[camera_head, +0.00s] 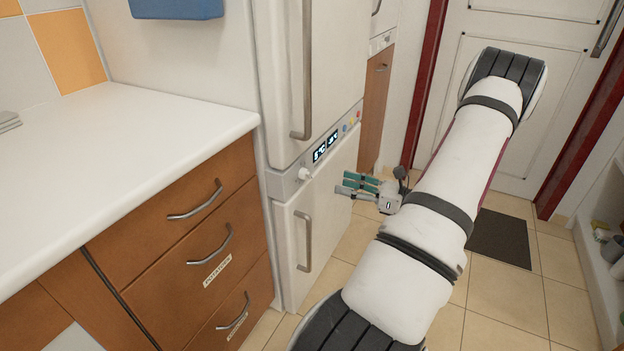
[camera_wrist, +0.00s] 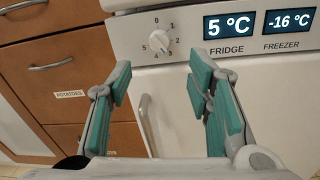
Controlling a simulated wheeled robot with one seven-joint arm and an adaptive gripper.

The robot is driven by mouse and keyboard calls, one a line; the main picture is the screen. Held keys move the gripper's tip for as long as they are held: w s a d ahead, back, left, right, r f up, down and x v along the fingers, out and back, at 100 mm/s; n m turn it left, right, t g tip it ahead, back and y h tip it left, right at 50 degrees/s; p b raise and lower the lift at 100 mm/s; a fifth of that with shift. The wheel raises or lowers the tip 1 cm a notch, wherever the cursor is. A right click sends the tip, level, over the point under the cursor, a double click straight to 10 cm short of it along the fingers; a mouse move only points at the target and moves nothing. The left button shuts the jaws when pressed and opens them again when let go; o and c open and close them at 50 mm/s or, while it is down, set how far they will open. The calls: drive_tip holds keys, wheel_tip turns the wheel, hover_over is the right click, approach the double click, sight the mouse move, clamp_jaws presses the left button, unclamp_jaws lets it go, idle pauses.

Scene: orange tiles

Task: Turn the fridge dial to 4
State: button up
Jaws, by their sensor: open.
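The white fridge dial (camera_wrist: 158,43) sits on the panel strip between the fridge doors, ringed by numbers from 0 to 5. Which number it points at is too small to tell. It also shows in the head view (camera_head: 304,174) as a small white knob at the left of the strip. My gripper (camera_wrist: 160,82) is open and empty, with its green-padded fingers apart on either side of and below the dial in the wrist view. In the head view my gripper (camera_head: 345,187) is right of the dial, in front of the lower door, and apart from the dial.
Digital displays (camera_wrist: 258,24) right of the dial read 5 °C for fridge and -16 °C for freezer. Door handles (camera_head: 306,70) stand out above and below (camera_head: 304,241) the strip. Wooden drawers (camera_head: 195,200) and a counter are at left. Floor right of the fridge is open.

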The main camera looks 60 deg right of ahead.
sight(311, 176)
drive_tip(key=w, duration=0.3)
drive_tip(key=w+a+b, duration=0.1)
drive_tip(key=w, duration=0.3)
drive_tip(key=w+b, duration=0.1)
drive_tip(key=w, duration=0.2)
drive_tip(key=shift+w+a, duration=0.15)
drive_tip(key=shift+a, duration=0.1)
drive_tip(key=shift+c, duration=0.5)
clamp_jaws()
